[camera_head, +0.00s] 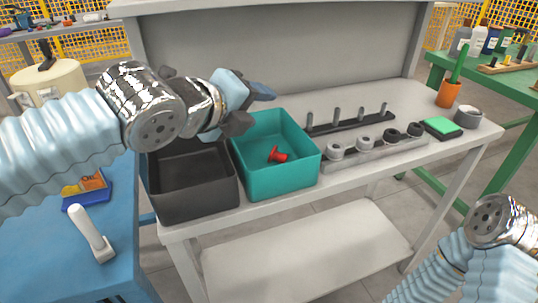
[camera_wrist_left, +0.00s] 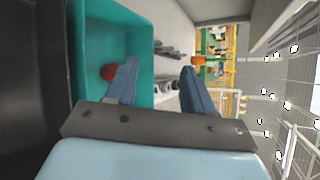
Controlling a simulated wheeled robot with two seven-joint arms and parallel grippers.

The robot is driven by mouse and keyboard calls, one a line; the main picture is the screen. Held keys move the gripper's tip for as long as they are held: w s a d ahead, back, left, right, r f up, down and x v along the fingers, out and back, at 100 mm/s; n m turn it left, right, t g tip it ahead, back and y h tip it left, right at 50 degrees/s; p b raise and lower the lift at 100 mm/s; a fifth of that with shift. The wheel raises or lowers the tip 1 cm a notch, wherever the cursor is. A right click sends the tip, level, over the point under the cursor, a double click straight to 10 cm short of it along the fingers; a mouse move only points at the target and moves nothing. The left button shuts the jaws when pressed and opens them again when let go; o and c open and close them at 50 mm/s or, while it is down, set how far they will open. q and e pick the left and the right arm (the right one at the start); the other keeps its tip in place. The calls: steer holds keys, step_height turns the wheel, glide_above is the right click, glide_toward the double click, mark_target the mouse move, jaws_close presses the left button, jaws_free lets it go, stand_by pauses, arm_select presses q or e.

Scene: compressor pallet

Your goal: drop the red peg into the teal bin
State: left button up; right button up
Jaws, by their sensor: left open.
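The red peg (camera_head: 277,155) lies inside the teal bin (camera_head: 284,181) on the bench, tilted against the bin floor. In the left wrist view the red peg (camera_wrist_left: 109,72) shows partly behind a finger, inside the teal bin (camera_wrist_left: 113,14). My left gripper (camera_head: 262,92) is above and to the left of the peg, over the back left of the teal bin. In the left wrist view its two blue fingers (camera_wrist_left: 158,80) are apart with nothing between them. My right arm shows at the lower right; its gripper fingers are out of the picture.
A dark grey bin (camera_head: 196,207) stands directly left of the teal bin. A rack with upright pins (camera_head: 349,122) and a grey holder with round parts (camera_head: 374,150) lie to the right. A green sponge (camera_head: 441,125) and an orange cup (camera_head: 448,94) stand at the bench's right end.

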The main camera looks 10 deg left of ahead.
arm_select(q)
steer(key=v, duration=1.4)
steer(key=shift+f, duration=0.15)
